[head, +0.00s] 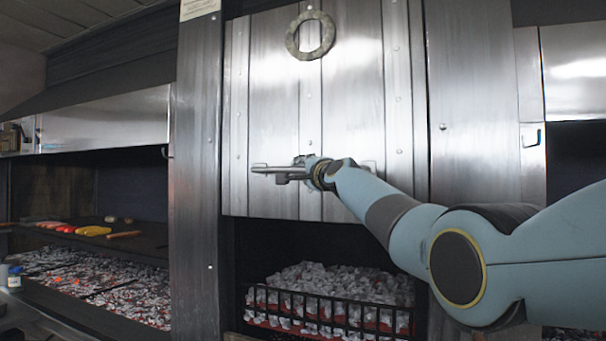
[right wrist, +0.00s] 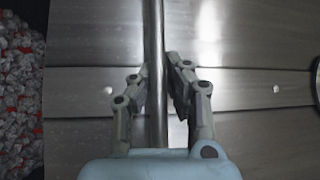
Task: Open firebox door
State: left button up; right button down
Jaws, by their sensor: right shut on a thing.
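The firebox door (head: 350,95) is a large panel of riveted metal plates in the middle of the head view. Its lower edge hangs above the firebox opening, so coals show below it. A horizontal bar handle (head: 262,169) runs across the lower part of the door. My right gripper (head: 300,172) is at the handle. In the right wrist view, the fingers of the right gripper (right wrist: 158,95) are on either side of the handle bar (right wrist: 153,40), shut on it. The door plates (right wrist: 240,90) fill the background there. My left gripper is not in view.
Grey coals (head: 325,285) lie behind a black grate (head: 330,310) under the door. A ring (head: 310,35) is on the upper door. Dark metal posts (head: 197,150) flank it. At left, a shelf (head: 140,240) with food sits over more coals (head: 100,280).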

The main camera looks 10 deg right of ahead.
jog(key=c, duration=1.3)
grip_release()
jog(key=shift+s+a+r, duration=0.2)
jog(key=shift+s+r, duration=0.05)
jog(key=shift+r, duration=0.25)
jog(key=shift+f, duration=0.1)
jog(key=shift+f, duration=0.1)
jog(key=shift+s+d+f, duration=0.1)
jog(key=shift+s+f, duration=0.05)
jog(key=shift+s, duration=0.35)
jog(key=v, duration=1.1)
